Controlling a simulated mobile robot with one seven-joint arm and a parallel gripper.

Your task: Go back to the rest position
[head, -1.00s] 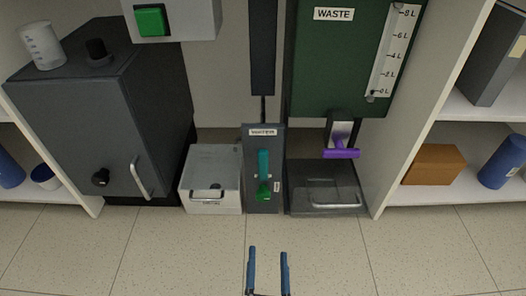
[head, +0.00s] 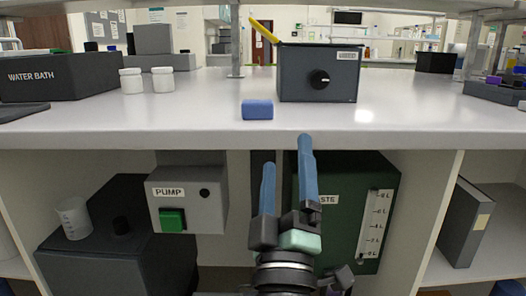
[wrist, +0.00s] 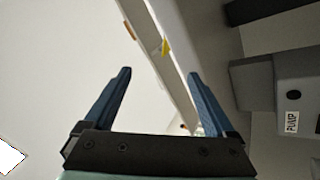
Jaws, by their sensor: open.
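My gripper (head: 287,155) is raised in front of the bench in the head view, its two blue fingers pointing up and apart. Nothing is between them. In the wrist view the gripper (wrist: 160,85) is also open and empty, with the pale underside of the bench beyond it. The fingertips appear near the front edge of the bench top (head: 420,128) in the head view; I cannot tell the gap.
A pump box (head: 188,200) with a green button hangs left of my gripper. The dark green waste tank (head: 345,215) is behind it to the right. On the bench stand a blue block (head: 257,110), a grey box with a knob (head: 300,75), white jars (head: 163,80) and a water bath (head: 60,78).

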